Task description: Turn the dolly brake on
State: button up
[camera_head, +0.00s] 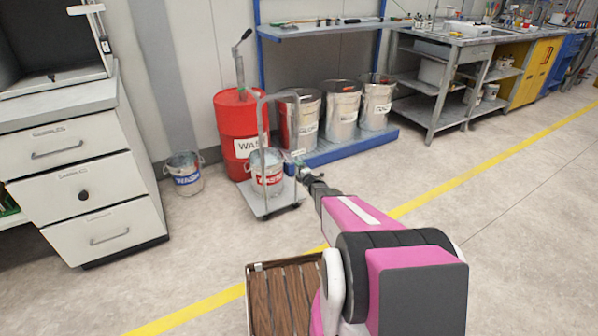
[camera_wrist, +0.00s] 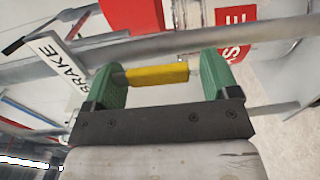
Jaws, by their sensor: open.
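The grey dolly (camera_head: 262,211) stands before the red drum, with its tube handle (camera_head: 262,118) upright and a waste bucket (camera_head: 268,180) on its platform. My gripper (camera_head: 299,166) is beside the handle's right side. In the wrist view, my gripper (camera_wrist: 160,64) is open, with its green fingers either side of a small yellow brake lever (camera_wrist: 157,75). The lever lies nearly level across the gap, its grey left end close to the left finger. I cannot tell whether they touch. A white BRAKE label (camera_wrist: 63,62) is left of the fingers. A grey tube (camera_wrist: 170,45) runs behind them.
A red waste drum (camera_head: 240,125) with a pump and a blue rack (camera_head: 340,148) with metal drums stand behind the dolly. A bucket (camera_head: 185,175) and white drawers (camera_head: 90,185) are left. A slatted wooden surface (camera_head: 285,300) is in front. The floor to the right is clear.

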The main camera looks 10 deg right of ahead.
jog(key=shift+s, duration=0.15)
jog(key=v, duration=1)
jog(key=shift+s+d, duration=0.15)
jog(key=shift+s, duration=0.1)
jog(key=shift+r, duration=0.1)
jog(key=s+r+m+g+h, duration=0.6)
jog(key=s+r+m+h, duration=0.3)
jog(key=m, duration=0.3)
jog(key=s+a+r+m+g+y, duration=0.1)
jog(key=s+a+r+m+g, duration=0.2)
jog(key=s, duration=0.5)
jog(key=s+a+r+m+g+y, duration=0.1)
jog(key=s+a+r+m+g, duration=0.2)
jog(key=s, duration=0.6)
jog(key=s+a+r+m+g+y, duration=0.1)
jog(key=s+a+r+m+g, duration=0.2)
jog(key=s, duration=0.6)
notch_tip(320, 180, up, 3)
jog(key=shift+a+f+m+g, duration=0.1)
jog(key=shift+a+m+g, duration=0.3)
jog(key=shift+a+g, duration=0.5)
jog(key=shift+s+d, duration=0.15)
jog(key=shift+d, duration=0.05)
